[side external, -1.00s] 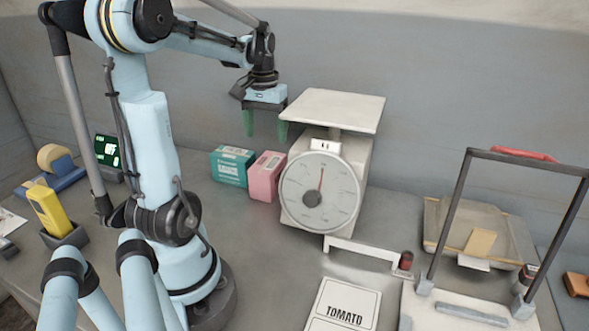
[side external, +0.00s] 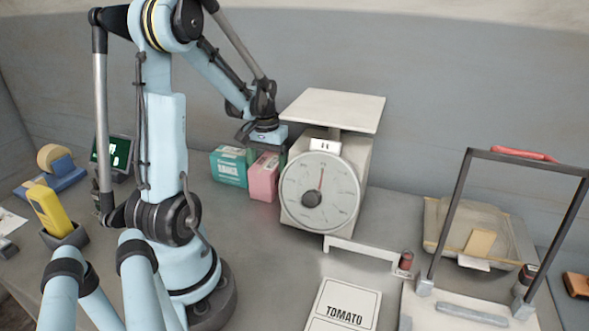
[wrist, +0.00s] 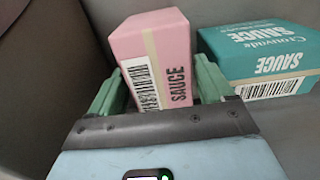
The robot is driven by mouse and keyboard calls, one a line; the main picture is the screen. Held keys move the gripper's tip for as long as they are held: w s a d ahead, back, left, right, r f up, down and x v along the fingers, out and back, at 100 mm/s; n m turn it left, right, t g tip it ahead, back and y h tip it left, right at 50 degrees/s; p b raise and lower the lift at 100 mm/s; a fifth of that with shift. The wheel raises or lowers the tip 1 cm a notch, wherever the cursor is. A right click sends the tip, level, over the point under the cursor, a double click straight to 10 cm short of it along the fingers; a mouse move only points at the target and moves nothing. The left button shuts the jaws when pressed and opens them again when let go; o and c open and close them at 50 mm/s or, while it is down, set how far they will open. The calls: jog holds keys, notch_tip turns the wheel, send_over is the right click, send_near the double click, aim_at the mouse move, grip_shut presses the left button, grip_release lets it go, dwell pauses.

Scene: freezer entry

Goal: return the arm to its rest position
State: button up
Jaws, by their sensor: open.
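My gripper (side external: 267,153) is low at the back of the bench, left of the scale. Its green fingers are open on either side of the pink sauce box (side external: 264,181), which stands upright on the bench. In the wrist view the pink box (wrist: 156,52) shows between the spread fingers of my gripper (wrist: 160,82). I cannot tell whether the fingers touch it. A teal sauce box (side external: 228,167) stands just left of the pink one in the side view; it also shows in the wrist view (wrist: 262,60).
A white dial scale (side external: 320,190) stands close to the right of my gripper, its flat pan about level with the wrist. A TOMATO card (side external: 343,304), a dark-framed stand (side external: 450,220) and a tray (side external: 435,225) are further right. A yellow device (side external: 50,212) sits at left.

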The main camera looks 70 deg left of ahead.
jog(key=shift+f, duration=1.15)
jog(key=shift+r, duration=0.1)
notch_tip(320, 180, up, 31)
dwell(2.9)
